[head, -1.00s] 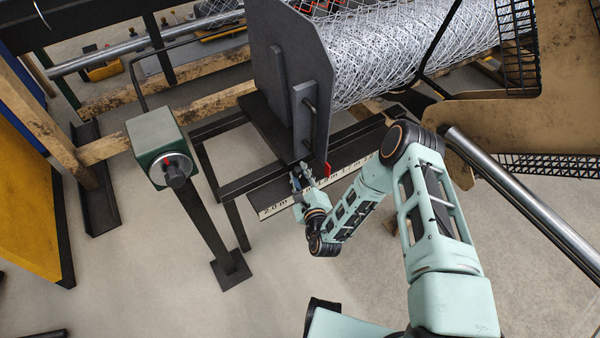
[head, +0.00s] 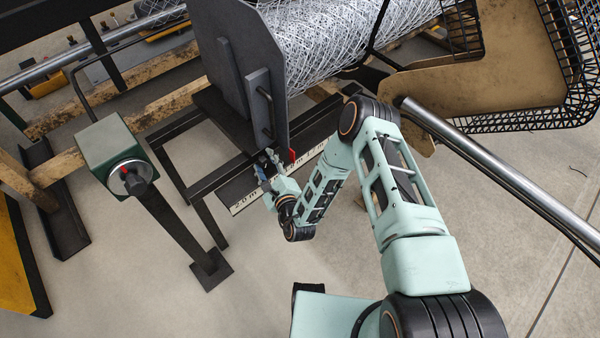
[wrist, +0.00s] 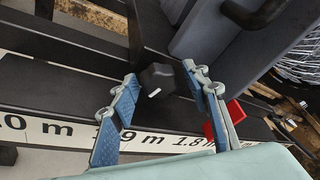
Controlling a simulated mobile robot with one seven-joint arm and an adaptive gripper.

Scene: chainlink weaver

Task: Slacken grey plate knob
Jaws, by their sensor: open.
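The grey plate (head: 235,65) stands upright at the end of the wire mesh roll; its lower part shows in the wrist view (wrist: 215,35). A dark faceted knob (wrist: 158,79) with a small white mark sits at the plate's foot, above the scale rail. My gripper (wrist: 162,80) is open, with one blue finger on each side of the knob. In the head view my gripper (head: 268,163) is at the plate's lower edge and the knob cannot be made out.
A red pointer (wrist: 226,118) is close beside the right finger. The scale rail (wrist: 60,132) with metre marks runs below. The mesh roll (head: 320,40) lies behind the plate.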

